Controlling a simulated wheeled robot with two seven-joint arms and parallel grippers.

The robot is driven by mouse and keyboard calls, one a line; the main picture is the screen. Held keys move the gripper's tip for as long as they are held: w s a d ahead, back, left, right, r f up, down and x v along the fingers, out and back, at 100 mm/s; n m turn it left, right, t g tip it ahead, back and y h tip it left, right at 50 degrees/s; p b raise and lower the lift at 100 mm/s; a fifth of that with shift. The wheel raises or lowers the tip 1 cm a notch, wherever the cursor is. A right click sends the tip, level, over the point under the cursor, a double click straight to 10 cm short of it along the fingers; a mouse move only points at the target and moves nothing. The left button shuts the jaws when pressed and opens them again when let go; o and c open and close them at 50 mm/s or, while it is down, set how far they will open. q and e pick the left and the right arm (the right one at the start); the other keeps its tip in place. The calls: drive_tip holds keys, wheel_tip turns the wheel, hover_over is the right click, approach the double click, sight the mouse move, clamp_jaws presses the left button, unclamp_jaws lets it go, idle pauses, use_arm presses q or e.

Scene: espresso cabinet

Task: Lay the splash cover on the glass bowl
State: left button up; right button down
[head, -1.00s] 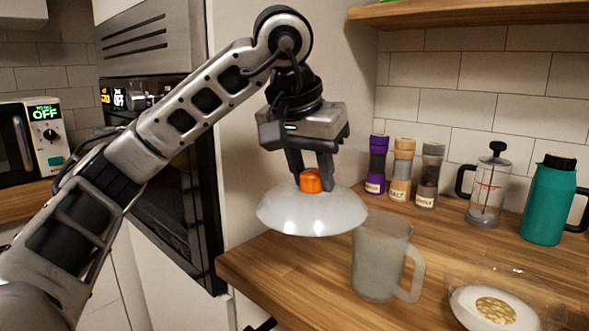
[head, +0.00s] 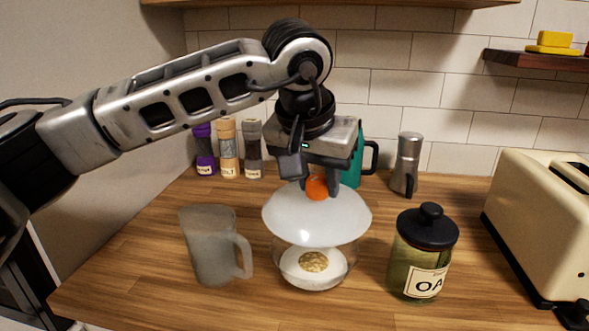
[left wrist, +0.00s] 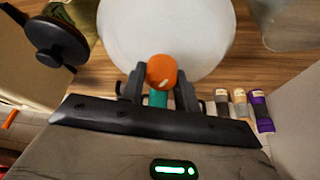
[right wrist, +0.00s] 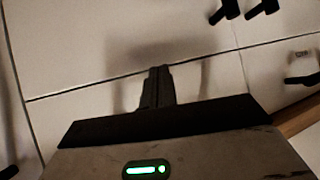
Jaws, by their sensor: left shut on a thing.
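The splash cover (head: 312,217) is a white, shallow dome with an orange knob (head: 317,188). My left gripper (head: 318,192) is shut on this knob, and the cover hangs roughly level beneath it. In the left wrist view the white cover (left wrist: 165,30) lies ahead of the fingers. The clear glass bowl (head: 345,265) stands on the counter directly below the cover in the head view, with a round tan pile inside. The cover hides the bowl's back rim, and I cannot tell whether the two touch. My right gripper (right wrist: 158,85) is shut and empty, facing pale cabinet fronts.
A grey mug-like pitcher (head: 208,245) stands left of the bowl, and a green jar with a black lid (head: 425,255) stands right. A cream toaster (head: 540,225) is at the far right. Spice grinders (head: 228,148), a teal jug (head: 354,165) and a moka pot (head: 407,163) stand behind.

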sight(316, 198)
use_arm(q)
drive_tip(key=shift+f, duration=0.1)
drive_tip(key=shift+a+f+b, duration=0.1)
drive_tip(key=shift+f+b, duration=0.4)
drive_tip(key=shift+f, duration=0.1)
wheel_tip(316, 198, down, 2)
drive_tip(key=shift+b, duration=0.7)
drive_tip(key=shift+f+b, duration=0.6)
drive_tip(key=shift+f, duration=0.4)
use_arm(e)
drive_tip(key=shift+w+a+f+m+y, duration=0.15)
drive_tip(key=shift+a+f+m+y, duration=0.15)
drive_tip(key=shift+f, duration=0.25)
use_arm(q)
drive_tip(key=shift+f, duration=0.3)
use_arm(e)
drive_tip(key=shift+f, duration=0.1)
use_arm(q)
drive_tip(key=shift+f+b, duration=0.1)
drive_tip(key=shift+b, duration=0.2)
use_arm(e)
drive_tip(key=shift+w+r+t, duration=0.15)
drive_tip(key=shift+r+t, duration=0.05)
drive_tip(key=shift+t, duration=0.1)
